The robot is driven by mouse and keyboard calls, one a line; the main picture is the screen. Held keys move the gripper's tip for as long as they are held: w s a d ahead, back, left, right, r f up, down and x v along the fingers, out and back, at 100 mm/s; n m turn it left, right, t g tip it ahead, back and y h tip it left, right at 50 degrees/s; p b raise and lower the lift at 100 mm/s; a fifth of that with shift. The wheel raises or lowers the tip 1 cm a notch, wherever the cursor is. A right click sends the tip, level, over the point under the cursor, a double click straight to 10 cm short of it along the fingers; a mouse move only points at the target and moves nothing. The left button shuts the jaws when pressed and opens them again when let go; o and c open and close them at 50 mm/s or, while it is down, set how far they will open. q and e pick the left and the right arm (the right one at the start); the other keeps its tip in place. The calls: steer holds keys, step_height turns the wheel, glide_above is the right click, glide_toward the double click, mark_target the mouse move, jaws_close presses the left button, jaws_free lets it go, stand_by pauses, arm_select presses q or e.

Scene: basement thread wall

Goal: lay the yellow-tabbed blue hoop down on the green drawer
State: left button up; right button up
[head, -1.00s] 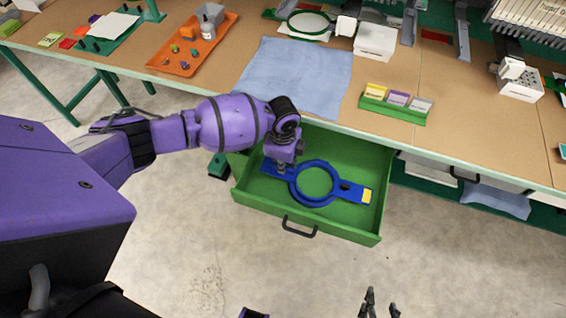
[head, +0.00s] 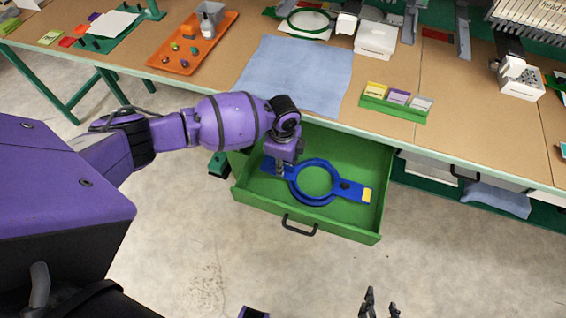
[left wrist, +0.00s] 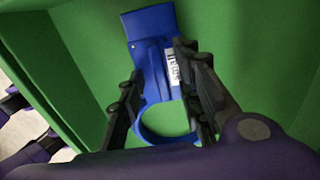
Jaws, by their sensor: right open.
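The blue hoop (head: 334,196) with a yellow tab (head: 367,195) at its right end is inside the pulled-out green drawer (head: 345,229). It looks flat or nearly flat there; I cannot tell whether it fully touches the drawer floor. My left gripper (head: 280,169) is low over the hoop's left end. In the left wrist view, the gripper's fingers (left wrist: 160,78) stand on either side of the hoop's neck, near a barcode label (left wrist: 173,68); whether they press on it is unclear. My right gripper (head: 381,304) is open and empty at the bottom edge, away from the drawer.
The bench above the drawer holds a blue cloth (head: 295,75), a green holder with cards (head: 394,111) and an orange tray (head: 217,47) with small items. The drawer's walls and front handle (head: 299,226) surround the hoop. Open floor lies in front.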

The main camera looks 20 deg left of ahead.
arm_select(q)
step_height(320, 180, up, 12)
steer(key=shift+f, duration=0.15)
stand_by(0.3)
